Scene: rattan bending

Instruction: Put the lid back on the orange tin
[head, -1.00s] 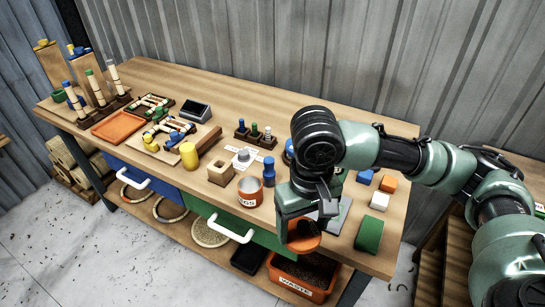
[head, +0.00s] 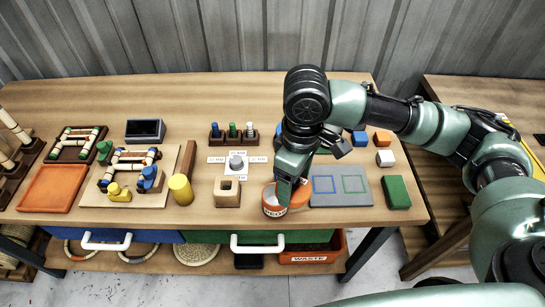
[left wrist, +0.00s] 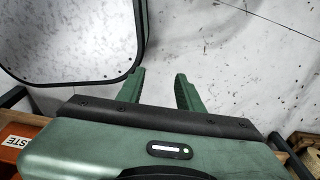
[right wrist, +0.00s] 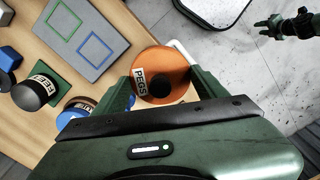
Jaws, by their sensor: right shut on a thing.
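The orange tin (head: 273,203) stands near the table's front edge, with a white label facing me and its top at least partly uncovered. My right gripper (head: 290,196) is shut on the orange lid (head: 300,194), just right of the tin's mouth in the head view. In the right wrist view an orange round piece (right wrist: 172,76) with a dark centre and a "PEGS" label shows between the fingertips (right wrist: 158,88). The exact gap between lid and tin is hard to tell. My left gripper (left wrist: 160,90) is open and empty, with floor behind its fingers.
A grey mat (head: 340,196) with blue and green squares lies right of the tin, and a green block (head: 396,192) beyond it. In the right wrist view, a dark-lidded tin (right wrist: 35,92) stands nearby.

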